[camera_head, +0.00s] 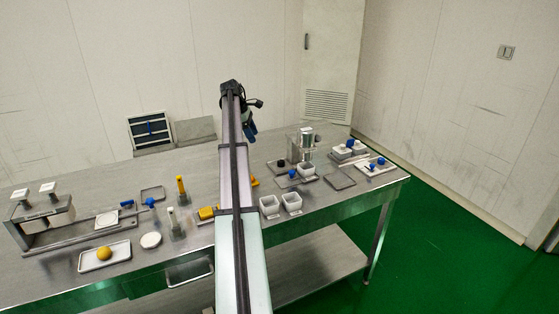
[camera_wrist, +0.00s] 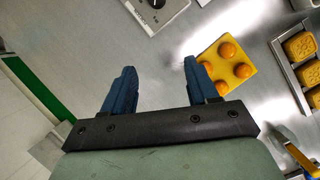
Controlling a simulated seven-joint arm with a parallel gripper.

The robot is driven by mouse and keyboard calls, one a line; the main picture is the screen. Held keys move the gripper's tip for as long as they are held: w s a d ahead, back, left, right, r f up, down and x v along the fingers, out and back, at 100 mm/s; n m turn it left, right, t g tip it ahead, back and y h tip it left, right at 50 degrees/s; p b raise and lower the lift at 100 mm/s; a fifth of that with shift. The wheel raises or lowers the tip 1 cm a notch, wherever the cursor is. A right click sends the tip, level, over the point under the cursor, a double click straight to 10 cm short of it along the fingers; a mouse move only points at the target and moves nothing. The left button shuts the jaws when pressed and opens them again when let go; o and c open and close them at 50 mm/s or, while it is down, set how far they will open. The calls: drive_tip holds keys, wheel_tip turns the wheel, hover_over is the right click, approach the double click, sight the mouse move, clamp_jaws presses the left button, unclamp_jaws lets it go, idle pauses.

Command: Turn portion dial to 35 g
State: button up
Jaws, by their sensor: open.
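The portion dial (camera_wrist: 156,4) shows at the top edge of the wrist view. It is a dark round knob on a pale panel, cut off by the frame, so its pointer and setting cannot be read. My gripper (camera_wrist: 160,68) has its two blue fingers apart with nothing between them. The dial lies beyond the fingertips, apart from them. In the head view my gripper (camera_head: 250,131) hangs over the back of the steel table, partly hidden by my arm. Which thing there is the dial is too small to tell.
A yellow tray (camera_wrist: 211,55) with orange balls lies right of the fingers in the wrist view, beside a rack (camera_wrist: 284,66) of yellow moulded pieces. In the head view, white containers (camera_head: 269,206) stand right of my arm. The steel table (camera_head: 330,215) has bare metal near its front right.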

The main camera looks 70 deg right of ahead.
sight(281, 161)
drive_tip(key=s+d, duration=0.2)
drive_tip(key=s, duration=0.4)
drive_tip(key=shift+m+g, duration=0.3)
drive_tip(key=shift+m, duration=0.1)
drive_tip(key=x, duration=1.3)
drive_tip(key=shift+s+a+f, duration=0.1)
drive_tip(key=shift+a+f, duration=0.05)
drive_tip(key=shift+f, duration=0.25)
drive_tip(key=c, duration=1)
